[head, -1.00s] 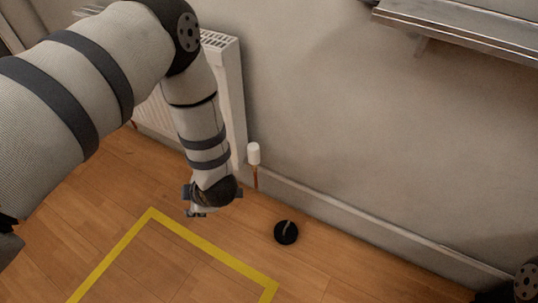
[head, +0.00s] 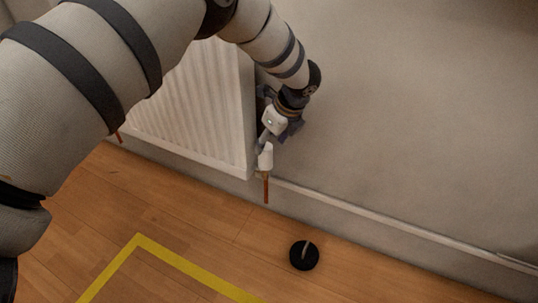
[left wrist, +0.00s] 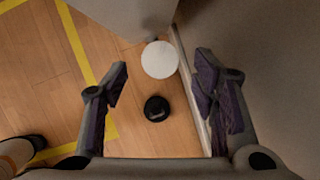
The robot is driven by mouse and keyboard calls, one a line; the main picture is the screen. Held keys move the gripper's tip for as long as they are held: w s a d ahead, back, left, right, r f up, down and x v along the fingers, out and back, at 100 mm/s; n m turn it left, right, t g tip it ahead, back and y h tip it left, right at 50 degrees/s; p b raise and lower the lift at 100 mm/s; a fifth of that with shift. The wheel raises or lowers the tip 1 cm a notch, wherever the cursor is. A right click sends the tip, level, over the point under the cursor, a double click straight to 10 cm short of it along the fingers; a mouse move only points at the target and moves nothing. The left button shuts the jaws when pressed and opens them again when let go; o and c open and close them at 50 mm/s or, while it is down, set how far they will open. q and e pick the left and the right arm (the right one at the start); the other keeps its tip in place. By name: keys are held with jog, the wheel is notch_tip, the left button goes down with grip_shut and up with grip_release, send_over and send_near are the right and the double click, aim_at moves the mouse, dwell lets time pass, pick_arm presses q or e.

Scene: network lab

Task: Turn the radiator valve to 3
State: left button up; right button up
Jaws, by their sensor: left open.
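The white radiator valve (head: 265,158) stands on a copper pipe at the lower right corner of the white radiator (head: 190,105). In the left wrist view the valve's round white top (left wrist: 159,60) lies ahead, between the lines of the two fingers. My left gripper (head: 268,142) is at the valve's upper end in the head view and partly covers it. In the left wrist view the left gripper (left wrist: 162,80) has its fingers wide apart with nothing held. No number on the valve can be read. My right gripper does not show.
A round black object (head: 304,255) sits on the wooden floor near the wall. It also shows in the left wrist view (left wrist: 157,109). Yellow tape (head: 190,265) marks the floor. A skirting board (head: 400,233) runs along the wall, which is otherwise bare here.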

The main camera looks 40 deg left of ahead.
aim_at(266, 147)
pick_arm(q)
jog(key=b+x, duration=0.1)
jog(key=x, duration=0.4)
jog(key=shift+c, duration=0.5)
jog(key=c, duration=1)
jog(key=shift+c, duration=0.2)
